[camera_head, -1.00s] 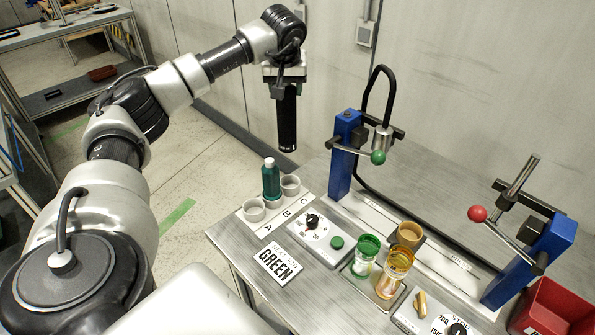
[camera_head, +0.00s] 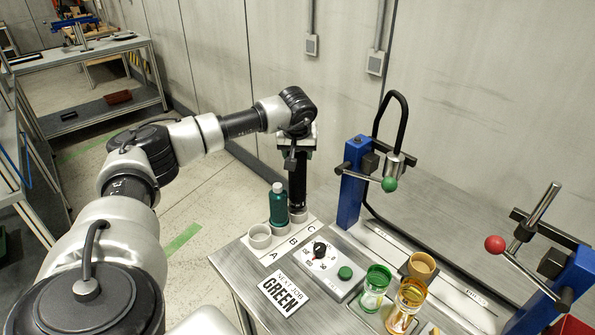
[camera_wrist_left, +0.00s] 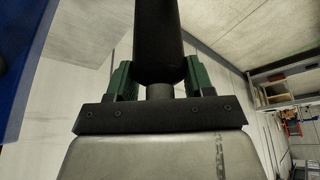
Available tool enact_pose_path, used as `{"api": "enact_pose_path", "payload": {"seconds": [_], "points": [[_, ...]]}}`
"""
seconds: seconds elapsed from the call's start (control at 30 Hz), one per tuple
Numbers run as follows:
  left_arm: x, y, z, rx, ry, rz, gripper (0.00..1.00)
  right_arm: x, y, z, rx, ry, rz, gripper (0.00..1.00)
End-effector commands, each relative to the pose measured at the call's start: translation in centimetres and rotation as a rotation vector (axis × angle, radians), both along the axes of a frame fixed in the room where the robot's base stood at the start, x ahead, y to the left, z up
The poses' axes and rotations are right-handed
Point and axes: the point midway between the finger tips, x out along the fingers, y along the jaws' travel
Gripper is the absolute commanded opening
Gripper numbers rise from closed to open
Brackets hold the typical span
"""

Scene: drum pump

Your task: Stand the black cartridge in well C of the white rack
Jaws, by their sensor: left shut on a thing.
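The black cartridge (camera_head: 298,187) hangs upright from my left gripper (camera_head: 297,151), which is shut on its upper end. In the left wrist view the cartridge (camera_wrist_left: 158,40) sits between the green finger pads of the gripper (camera_wrist_left: 158,82). The cartridge's lower end is at the mouth of well C (camera_head: 299,216) of the white rack (camera_head: 283,247). I cannot tell how far inside the well it is. A green bottle (camera_head: 278,204) stands in well B, just left of the cartridge. Well A (camera_head: 259,237) is empty. My right gripper is not in view.
A dial box (camera_head: 322,262) with a green button and a "GREEN" card (camera_head: 284,293) lie in front of the rack. A blue-posted press with a green-knobbed lever (camera_head: 389,184) stands to the right. Green (camera_head: 375,287) and amber (camera_head: 408,300) glasses stand near the front.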

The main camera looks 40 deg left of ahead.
Motion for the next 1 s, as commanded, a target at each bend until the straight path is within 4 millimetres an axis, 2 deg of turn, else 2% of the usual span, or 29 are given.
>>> {"api": "enact_pose_path", "payload": {"seconds": [0.4,0.83,0.87,1.0], "points": [[0.0,0.0,-4.8,0.0,0.0,0.001,0.0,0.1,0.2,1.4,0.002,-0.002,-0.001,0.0],[0.0,0.0,-5.7,-0.001,-0.002,0.001,0.0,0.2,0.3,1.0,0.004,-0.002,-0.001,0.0],[0.0,0.0,-5.6,-0.001,-0.001,0.001,0.57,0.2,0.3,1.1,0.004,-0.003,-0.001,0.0],[0.0,0.0,-5.6,0.0,0.0,0.001,0.78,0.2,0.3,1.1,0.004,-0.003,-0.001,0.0]]}}
